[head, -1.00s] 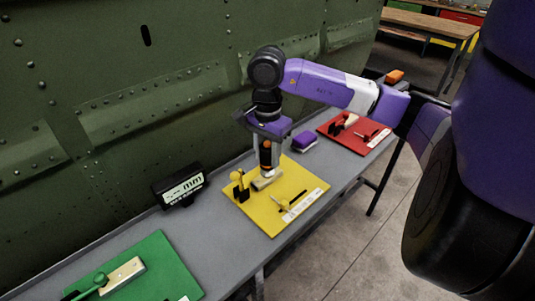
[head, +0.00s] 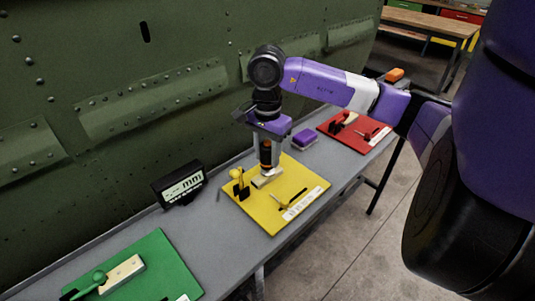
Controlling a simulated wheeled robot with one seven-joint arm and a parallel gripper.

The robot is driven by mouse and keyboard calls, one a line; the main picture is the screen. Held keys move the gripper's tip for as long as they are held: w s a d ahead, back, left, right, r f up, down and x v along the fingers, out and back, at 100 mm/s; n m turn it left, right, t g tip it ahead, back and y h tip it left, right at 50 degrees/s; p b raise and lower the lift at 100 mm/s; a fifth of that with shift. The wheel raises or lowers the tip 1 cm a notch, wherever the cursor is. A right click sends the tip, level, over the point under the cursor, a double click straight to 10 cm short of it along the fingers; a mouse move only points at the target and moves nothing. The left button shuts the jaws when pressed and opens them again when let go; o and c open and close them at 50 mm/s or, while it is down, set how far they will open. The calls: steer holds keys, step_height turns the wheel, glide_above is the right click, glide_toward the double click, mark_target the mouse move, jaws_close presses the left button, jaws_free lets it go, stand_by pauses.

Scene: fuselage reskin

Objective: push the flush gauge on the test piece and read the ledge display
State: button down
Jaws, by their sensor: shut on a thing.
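The ledge display (head: 180,185) is a black box with a pale screen at the foot of the green fuselage wall. Its screen shows "mm" in large letters; the rest is too small to read. My gripper (head: 266,166) points down over the yellow mat (head: 268,219) and is shut on the flush gauge (head: 266,154), a dark upright body with an orange band. The gauge's lower end meets or is just above the pale metal test piece (head: 267,181) on the mat; I cannot tell if they touch.
A yellow clamp (head: 239,184) stands left of the test piece, and a small yellow tool (head: 284,206) lies right of it. A green mat (head: 165,259) is at front left, a red mat (head: 352,139) and a purple block (head: 305,139) further back. Riveted green skin (head: 120,110) borders the ledge (head: 215,240).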

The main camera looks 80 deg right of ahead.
mark_target(268, 141)
steer(key=shift+f+b, duration=0.5)
steer(key=shift+b, duration=0.5)
stand_by(2.7)
steer(key=shift+r+p, duration=0.95)
steer(key=shift+r, duration=2.7)
